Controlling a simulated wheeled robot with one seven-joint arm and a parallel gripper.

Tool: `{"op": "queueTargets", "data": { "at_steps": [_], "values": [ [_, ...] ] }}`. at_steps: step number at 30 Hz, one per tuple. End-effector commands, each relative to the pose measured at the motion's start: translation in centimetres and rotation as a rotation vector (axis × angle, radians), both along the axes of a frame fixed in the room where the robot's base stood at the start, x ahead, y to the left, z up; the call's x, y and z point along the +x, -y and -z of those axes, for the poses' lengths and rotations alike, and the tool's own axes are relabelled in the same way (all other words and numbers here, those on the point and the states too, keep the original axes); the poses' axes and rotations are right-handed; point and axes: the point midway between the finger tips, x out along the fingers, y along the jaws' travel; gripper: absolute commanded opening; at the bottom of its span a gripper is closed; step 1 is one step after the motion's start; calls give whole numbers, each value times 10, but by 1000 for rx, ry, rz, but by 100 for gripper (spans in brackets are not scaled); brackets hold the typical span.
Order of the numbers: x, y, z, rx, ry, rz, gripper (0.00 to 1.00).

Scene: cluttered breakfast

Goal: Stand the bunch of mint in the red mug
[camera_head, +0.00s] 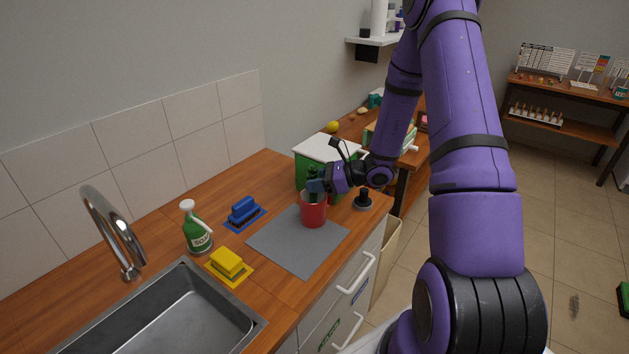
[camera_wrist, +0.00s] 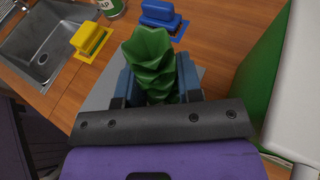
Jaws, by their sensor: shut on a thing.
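The red mug (camera_head: 314,213) stands upright on the grey mat on the counter. My gripper (camera_head: 316,186) is just above the mug's rim, reaching in from the right, and is shut on the bunch of mint. The dark green mint (camera_head: 312,195) is upright at the mug's mouth; its lower end seems to be inside the rim, but how deep is hidden. In the wrist view the leafy mint (camera_wrist: 152,62) sits between the two blue-grey fingers (camera_wrist: 155,90). The mug is hidden there.
A green box with a white lid (camera_head: 326,148) stands close behind the gripper. A dark round-based object (camera_head: 363,201) is right of the mug.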

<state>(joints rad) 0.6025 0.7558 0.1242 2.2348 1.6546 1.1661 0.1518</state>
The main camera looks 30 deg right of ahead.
Motion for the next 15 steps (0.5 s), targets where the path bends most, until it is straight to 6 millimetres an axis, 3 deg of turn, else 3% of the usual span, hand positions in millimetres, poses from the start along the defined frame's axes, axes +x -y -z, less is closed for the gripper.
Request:
{"op": "queueTargets", "data": {
  "at_steps": [7,8,11,15],
  "values": [
    [0,0,5,0,0,0,11],
    [0,0,5,0,0,0,38],
    [0,0,5,0,0,0,61],
    [0,0,5,0,0,0,63]
  ]
}}
